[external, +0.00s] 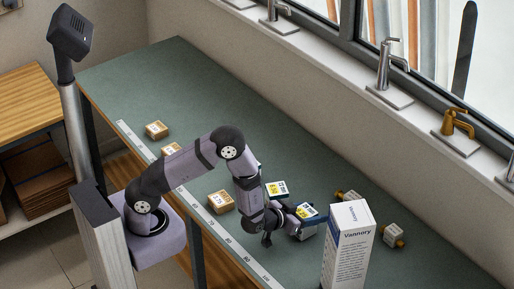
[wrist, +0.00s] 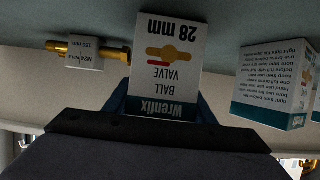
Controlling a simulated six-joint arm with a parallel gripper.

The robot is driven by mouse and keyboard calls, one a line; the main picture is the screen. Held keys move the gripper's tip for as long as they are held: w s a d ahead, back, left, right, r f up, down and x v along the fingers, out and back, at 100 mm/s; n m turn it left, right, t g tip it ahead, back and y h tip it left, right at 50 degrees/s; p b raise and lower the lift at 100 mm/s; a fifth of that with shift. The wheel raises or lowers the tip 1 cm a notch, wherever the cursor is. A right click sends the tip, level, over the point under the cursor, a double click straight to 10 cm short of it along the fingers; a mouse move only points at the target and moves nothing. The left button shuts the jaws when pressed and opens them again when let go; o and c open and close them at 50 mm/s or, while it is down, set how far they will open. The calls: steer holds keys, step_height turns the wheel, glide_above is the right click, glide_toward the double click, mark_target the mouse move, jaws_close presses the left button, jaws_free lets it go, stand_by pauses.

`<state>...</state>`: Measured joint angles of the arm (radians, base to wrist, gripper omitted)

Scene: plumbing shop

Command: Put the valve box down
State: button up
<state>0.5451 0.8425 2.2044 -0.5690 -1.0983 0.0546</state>
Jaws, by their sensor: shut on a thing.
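The valve box, white and blue with a yellow mark, is in the external view (external: 308,213) at the right end of my arm. The box sits low over the green bench (external: 190,85). I cannot tell whether its underside touches the bench.
A tall white Vannory carton (external: 345,245) stands close in front of the box. Brass fittings with white tags (external: 393,235) (external: 348,196) lie to its right. The far left bench is clear.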

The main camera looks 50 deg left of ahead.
steer(key=shift+f, duration=0.1)
steer(key=o, duration=1.4)
